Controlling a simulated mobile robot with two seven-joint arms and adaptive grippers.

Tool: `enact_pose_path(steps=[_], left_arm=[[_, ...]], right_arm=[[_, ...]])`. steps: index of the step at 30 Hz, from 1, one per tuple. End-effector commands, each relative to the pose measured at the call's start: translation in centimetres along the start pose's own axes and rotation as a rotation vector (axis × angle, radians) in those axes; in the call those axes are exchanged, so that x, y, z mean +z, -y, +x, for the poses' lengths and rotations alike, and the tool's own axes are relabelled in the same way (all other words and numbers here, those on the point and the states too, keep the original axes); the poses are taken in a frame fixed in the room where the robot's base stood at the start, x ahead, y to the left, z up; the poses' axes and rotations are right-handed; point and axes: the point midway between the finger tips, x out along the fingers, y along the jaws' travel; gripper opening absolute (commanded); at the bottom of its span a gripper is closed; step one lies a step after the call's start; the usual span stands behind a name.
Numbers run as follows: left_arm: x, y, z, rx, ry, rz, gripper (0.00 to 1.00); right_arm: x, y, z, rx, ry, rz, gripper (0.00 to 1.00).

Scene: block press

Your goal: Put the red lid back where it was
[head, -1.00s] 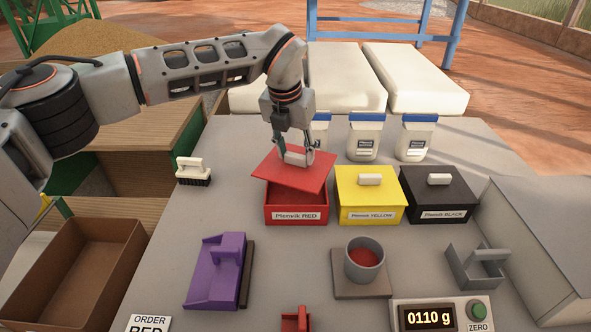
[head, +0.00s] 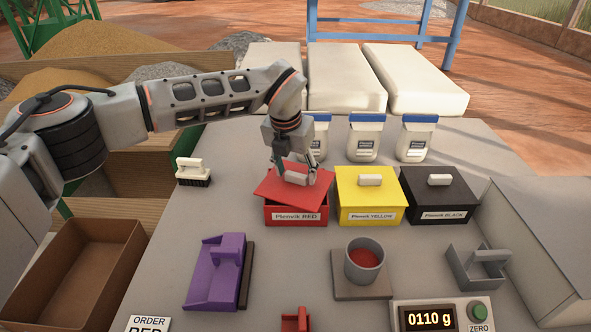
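The red lid (head: 277,191) with its pale handle (head: 296,179) is at the top of the red box (head: 296,217) labelled "Pienvik RED". The lid is turned askew to the box and its left corner juts past the box's left side. Whether it rests on the rim all round I cannot tell. My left gripper (head: 297,176) comes down from above, with its fingers at the lid's handle, and looks shut on it. The gripper and wrist hide part of the lid's back edge. My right gripper is not in view.
The yellow box (head: 368,199) and black box (head: 439,201) stand close on the right, both lidded. White bottles (head: 363,141) stand behind. A cup (head: 365,261) of red powder stands in front.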

Motion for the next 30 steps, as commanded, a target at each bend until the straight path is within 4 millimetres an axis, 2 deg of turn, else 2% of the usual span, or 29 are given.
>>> enact_pose_path(steps=[10,14,17,24,30], left_arm=[[0.0,0.0,-0.1,0.0,0.0,0.0,0.58],[0.2,0.0,-1.1,0.0,0.003,0.001,0.58],[0.2,0.0,-2.6,0.0,0.004,0.0,0.58],[0.2,-0.1,-7.6,0.001,0.005,0.001,0.58],[0.2,0.0,-10.8,0.001,0.003,0.002,0.58]], right_arm=[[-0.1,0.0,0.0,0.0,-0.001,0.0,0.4],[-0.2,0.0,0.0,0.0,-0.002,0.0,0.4],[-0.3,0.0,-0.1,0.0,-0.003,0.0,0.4],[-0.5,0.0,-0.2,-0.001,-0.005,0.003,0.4],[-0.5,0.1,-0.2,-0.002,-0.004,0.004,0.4]])
